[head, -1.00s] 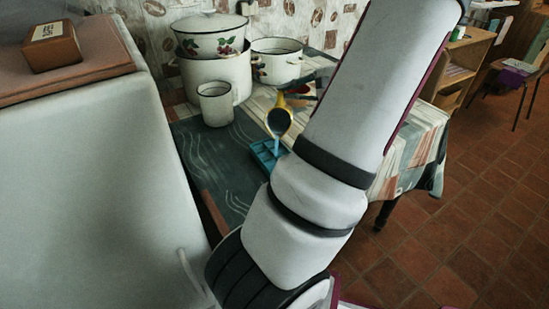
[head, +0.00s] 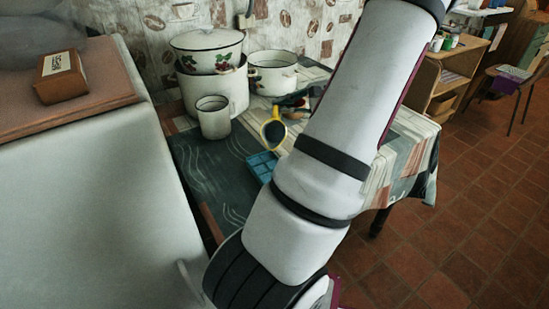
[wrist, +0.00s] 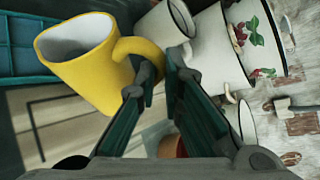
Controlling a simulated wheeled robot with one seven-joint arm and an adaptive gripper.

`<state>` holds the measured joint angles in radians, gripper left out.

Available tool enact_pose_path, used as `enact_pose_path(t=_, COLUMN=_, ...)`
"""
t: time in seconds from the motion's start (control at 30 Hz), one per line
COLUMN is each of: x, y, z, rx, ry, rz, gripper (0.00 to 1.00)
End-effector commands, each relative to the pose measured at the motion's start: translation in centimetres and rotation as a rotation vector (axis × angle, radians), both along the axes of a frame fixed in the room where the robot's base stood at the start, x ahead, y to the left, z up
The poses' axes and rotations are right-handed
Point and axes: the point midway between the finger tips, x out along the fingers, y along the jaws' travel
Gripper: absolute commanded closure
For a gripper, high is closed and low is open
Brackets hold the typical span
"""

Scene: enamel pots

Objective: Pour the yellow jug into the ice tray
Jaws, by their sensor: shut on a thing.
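The yellow jug (head: 268,143) is tilted in the head view, its dark mouth toward the camera, by the far end of the blue ice tray (head: 263,165). The arm hides part of the tray's surroundings. In the wrist view the jug (wrist: 92,85) is large, with a pale grey inside and no contents that I can make out. My gripper (wrist: 160,78) is shut on the jug's handle. Part of the blue tray (wrist: 25,65) shows at the upper left of the wrist view. No stream shows between jug and tray.
A white mug (head: 214,122), a large white pot (head: 215,90) with a floral bowl (head: 207,57) on it, and another pot (head: 272,78) stand behind the tray. A dark mat (head: 205,170) lies beneath it, with free room to the left.

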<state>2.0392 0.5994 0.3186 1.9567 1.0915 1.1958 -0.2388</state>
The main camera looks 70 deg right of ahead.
Motion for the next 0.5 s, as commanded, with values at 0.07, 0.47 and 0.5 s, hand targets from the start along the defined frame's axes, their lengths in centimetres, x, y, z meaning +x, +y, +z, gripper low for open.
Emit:
enact_pose_path(t=0.07, x=0.00, y=-0.49, z=0.44, rx=0.063, ry=0.009, rz=0.004, gripper=1.00)
enact_pose_path(t=0.47, x=0.14, y=-1.02, z=-0.16, rx=0.142, ry=0.024, rz=0.001, gripper=1.00)
enact_pose_path(t=0.5, x=0.18, y=-1.08, z=-0.15, rx=0.152, ry=0.026, rz=0.002, gripper=1.00)
